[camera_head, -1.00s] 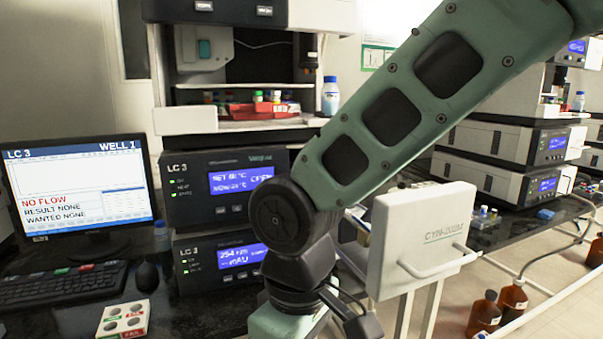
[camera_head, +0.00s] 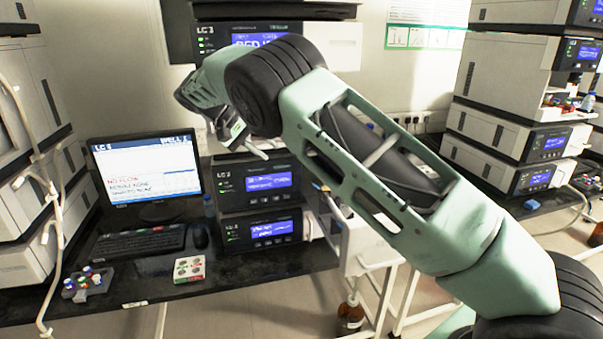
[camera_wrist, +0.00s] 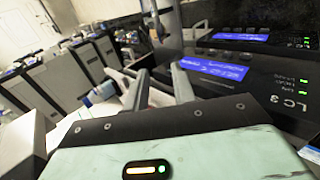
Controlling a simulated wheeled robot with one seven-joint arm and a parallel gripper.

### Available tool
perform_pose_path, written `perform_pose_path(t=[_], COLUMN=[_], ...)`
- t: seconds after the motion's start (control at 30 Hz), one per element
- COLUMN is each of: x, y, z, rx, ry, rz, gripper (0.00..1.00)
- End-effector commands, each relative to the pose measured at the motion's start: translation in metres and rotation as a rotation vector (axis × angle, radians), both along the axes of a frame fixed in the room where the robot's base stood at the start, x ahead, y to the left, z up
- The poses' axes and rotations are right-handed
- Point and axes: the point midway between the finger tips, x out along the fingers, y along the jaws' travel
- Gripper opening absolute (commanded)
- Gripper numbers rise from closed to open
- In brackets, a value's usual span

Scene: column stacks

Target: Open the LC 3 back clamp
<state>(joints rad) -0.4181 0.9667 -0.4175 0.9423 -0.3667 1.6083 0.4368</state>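The LC 3 stack stands mid-bench in the head view, with an upper module (camera_head: 258,183) and a lower module (camera_head: 262,228), both with lit blue displays. A white unit (camera_head: 360,238) is at its right side, partly covered by my arm. I cannot make out the back clamp; it is hidden or too small to tell. In the wrist view my gripper (camera_wrist: 160,72) has its two fingers apart, with no held object discernible. LC 3 fronts with blue displays (camera_wrist: 215,68) lie beyond and right of the fingers.
A monitor (camera_head: 150,172) reads "NO FLOW" on the left. A keyboard (camera_head: 138,243), a mouse (camera_head: 200,237), a vial rack (camera_head: 88,284) and a small button box (camera_head: 189,269) are on the bench. A brown bottle (camera_head: 350,315) stands below. More instruments (camera_head: 505,140) are at right.

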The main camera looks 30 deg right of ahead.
Motion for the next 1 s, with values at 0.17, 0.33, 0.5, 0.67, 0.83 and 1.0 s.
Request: perform_pose_path(t=[0.17,0.33,0.5,0.67,0.83,1.0], x=[-0.001,-0.007,-0.015,-0.021,-0.027,-0.031], y=[-0.009,-0.029,-0.053,-0.076,-0.098,-0.112], z=[-0.006,-0.025,-0.05,-0.073,-0.096,-0.113], rx=[-0.013,-0.01,-0.01,-0.008,-0.008,-0.008], ry=[-0.001,0.001,0.003,0.002,0.001,-0.001], rz=[-0.007,-0.007,-0.006,-0.005,-0.006,-0.004], gripper=[0.26,0.26,0.26,0.26,0.26,0.26])
